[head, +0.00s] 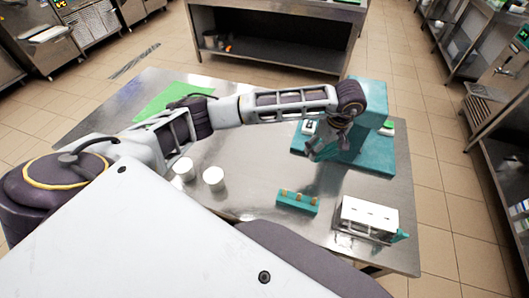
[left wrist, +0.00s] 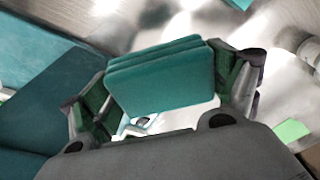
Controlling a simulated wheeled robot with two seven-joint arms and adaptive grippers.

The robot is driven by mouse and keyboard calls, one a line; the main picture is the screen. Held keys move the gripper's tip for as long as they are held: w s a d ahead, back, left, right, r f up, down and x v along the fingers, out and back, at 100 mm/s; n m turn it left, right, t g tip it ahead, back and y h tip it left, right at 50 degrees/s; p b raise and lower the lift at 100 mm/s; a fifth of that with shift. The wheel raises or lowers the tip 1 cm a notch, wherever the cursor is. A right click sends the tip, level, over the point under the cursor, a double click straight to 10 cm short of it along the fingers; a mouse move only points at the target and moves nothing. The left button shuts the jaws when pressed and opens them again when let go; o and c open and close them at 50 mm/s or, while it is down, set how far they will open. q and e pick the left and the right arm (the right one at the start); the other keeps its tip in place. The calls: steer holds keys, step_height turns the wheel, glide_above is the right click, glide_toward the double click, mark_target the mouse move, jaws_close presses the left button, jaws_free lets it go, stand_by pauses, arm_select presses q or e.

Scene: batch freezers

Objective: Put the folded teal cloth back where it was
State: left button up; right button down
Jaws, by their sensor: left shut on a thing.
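The folded teal cloth (left wrist: 160,78) shows in the left wrist view as a stack of several layers. My left gripper (head: 322,150) is shut on it, with one finger on each side. In the head view the gripper is over the right part of the steel table, by a teal stand (head: 372,100) with a flat teal base (head: 375,163). The cloth is hard to tell from that base there, and I cannot tell how high it is held. My right gripper is not in view.
Two white cups (head: 213,179) stand near the table's middle. A teal rack (head: 298,202) with several brown pieces and a white box-like device (head: 368,215) are at the front right. A green sheet (head: 168,100) lies at the back left. Bare steel (head: 255,170) lies between them.

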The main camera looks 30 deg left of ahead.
arm_select(q)
steer(key=n, duration=0.1)
steer(key=a+n, duration=0.1)
steer(key=n, duration=0.1)
steer(key=shift+w+a+f, duration=0.15)
steer(key=shift+a, duration=0.05)
steer(key=shift+a+f+n+g, duration=0.1)
steer(key=shift+a+n+g, duration=0.35)
steer(key=shift+n, duration=0.75)
steer(key=a+f+m+h+b, duration=0.1)
steer(key=a+f+m, duration=0.1)
steer(key=a+m, duration=0.8)
steer(key=a+f+m+h+b, duration=0.1)
steer(key=a+m, duration=0.9)
steer(key=m, duration=1.2)
steer(key=shift+s+a+f+m+h, duration=0.3)
steer(key=shift+s+a+f, duration=0.1)
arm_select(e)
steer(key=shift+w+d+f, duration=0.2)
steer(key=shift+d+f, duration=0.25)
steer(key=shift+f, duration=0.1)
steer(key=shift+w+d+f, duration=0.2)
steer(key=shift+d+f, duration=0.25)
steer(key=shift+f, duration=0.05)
arm_select(q)
steer(key=shift+t, duration=0.25)
